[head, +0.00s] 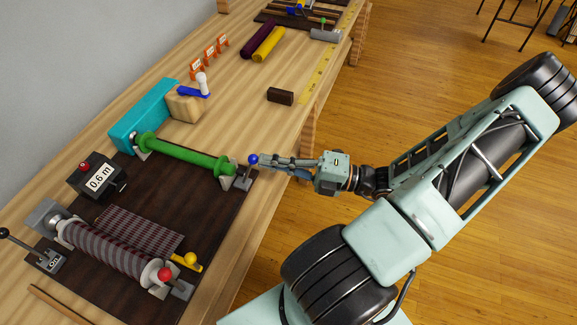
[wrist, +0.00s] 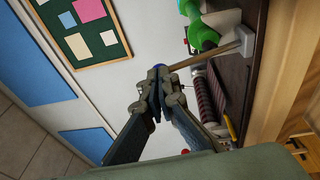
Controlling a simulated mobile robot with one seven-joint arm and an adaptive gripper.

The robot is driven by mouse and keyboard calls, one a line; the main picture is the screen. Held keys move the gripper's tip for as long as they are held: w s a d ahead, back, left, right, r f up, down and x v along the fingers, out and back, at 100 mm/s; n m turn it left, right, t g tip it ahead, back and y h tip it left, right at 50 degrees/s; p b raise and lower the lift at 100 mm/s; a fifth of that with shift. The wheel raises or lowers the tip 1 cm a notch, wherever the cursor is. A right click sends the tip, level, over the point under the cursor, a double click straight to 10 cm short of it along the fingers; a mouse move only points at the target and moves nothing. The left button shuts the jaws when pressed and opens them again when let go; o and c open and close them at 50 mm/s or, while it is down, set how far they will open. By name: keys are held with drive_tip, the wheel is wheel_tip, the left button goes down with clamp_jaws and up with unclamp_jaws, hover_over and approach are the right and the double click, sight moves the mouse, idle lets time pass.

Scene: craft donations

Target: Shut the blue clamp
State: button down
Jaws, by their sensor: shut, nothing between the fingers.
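The blue clamp (head: 194,92), a blue lever with an upright white-knobbed handle, sits on a wooden block beside the teal box at the back of the bench. Its exact lever position is too small to tell. My gripper (head: 264,160) is shut and empty, well to the right of and nearer than the clamp. Its tips are at the blue ball (head: 253,159) by the right end of the green roller (head: 185,154); whether they touch is unclear. In the wrist view the shut fingers (wrist: 158,78) fill the middle, and the clamp cannot be made out.
A metal bracket (head: 238,178) holds the green roller's end. Nearer are a wound fabric roll (head: 110,250) with a red knob and a yellow clamp (head: 188,263). A dark block (head: 280,96) lies near the bench edge. The bench between it and the wooden block is clear.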

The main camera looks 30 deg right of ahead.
drive_tip(key=shift+g+h, duration=0.7)
drive_tip(key=shift+h, duration=0.2)
drive_tip(key=w+a+r+p, duration=0.1)
drive_tip(key=p, duration=0.2)
drive_tip(key=w+a+r+p, duration=0.1)
drive_tip(key=w+p, duration=0.1)
drive_tip(key=p, duration=0.1)
drive_tip(key=shift+a, duration=0.2)
drive_tip(key=shift+w+a+r, duration=0.1)
drive_tip(key=shift+w, duration=0.05)
drive_tip(key=shift+w+a+r, duration=0.1)
drive_tip(key=shift+r, duration=0.05)
